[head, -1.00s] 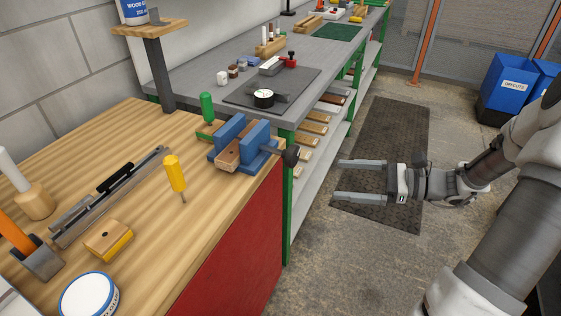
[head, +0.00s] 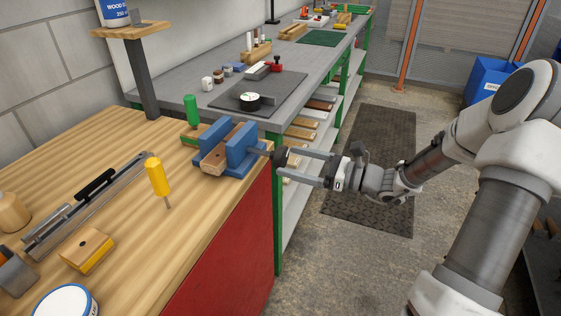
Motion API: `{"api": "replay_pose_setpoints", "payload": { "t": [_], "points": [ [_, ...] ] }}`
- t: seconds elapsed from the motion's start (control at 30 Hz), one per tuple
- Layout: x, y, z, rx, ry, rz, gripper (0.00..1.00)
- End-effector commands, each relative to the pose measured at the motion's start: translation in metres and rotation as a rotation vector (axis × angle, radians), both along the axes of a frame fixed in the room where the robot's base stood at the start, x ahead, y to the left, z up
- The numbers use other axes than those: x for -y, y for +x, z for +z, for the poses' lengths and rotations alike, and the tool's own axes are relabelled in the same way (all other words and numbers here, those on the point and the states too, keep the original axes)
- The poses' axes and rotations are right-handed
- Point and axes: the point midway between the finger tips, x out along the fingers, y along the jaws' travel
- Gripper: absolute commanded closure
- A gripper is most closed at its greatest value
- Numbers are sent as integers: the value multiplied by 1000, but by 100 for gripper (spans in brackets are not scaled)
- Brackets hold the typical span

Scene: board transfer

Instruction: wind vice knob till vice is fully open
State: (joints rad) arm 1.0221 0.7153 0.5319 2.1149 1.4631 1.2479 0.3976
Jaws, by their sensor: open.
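The blue vice (head: 238,148) is at the right edge of the wooden bench, with wooden blocks or jaw faces (head: 213,158) between its blue jaws. Its dark knob (head: 279,157) sticks out to the right past the bench edge. My gripper (head: 281,162) is open, with its two grey fingers pointing left at the knob. The fingertips are at the knob, one on the far side and one on the near side. I cannot tell whether they touch it.
A green-handled tool (head: 192,110) stands behind the vice. A yellow-handled screwdriver (head: 156,176) and a wooden block with yellow (head: 87,250) are on the bench (head: 135,280). A grey bench (head: 200,88) extends behind. The floor to the right is clear.

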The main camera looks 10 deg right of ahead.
Motion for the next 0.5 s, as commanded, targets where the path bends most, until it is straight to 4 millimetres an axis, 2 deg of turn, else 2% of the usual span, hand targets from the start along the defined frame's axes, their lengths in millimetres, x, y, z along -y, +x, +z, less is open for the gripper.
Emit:
{"api": "replay_pose_setpoints", "payload": {
  "t": [0.1,0.2,0.5],
  "points": [
    [-17,12,-1,1,-1,2,0],
    [-25,18,-1,1,-1,1,0],
    [-33,23,0,0,0,1,0]
  ]
}}
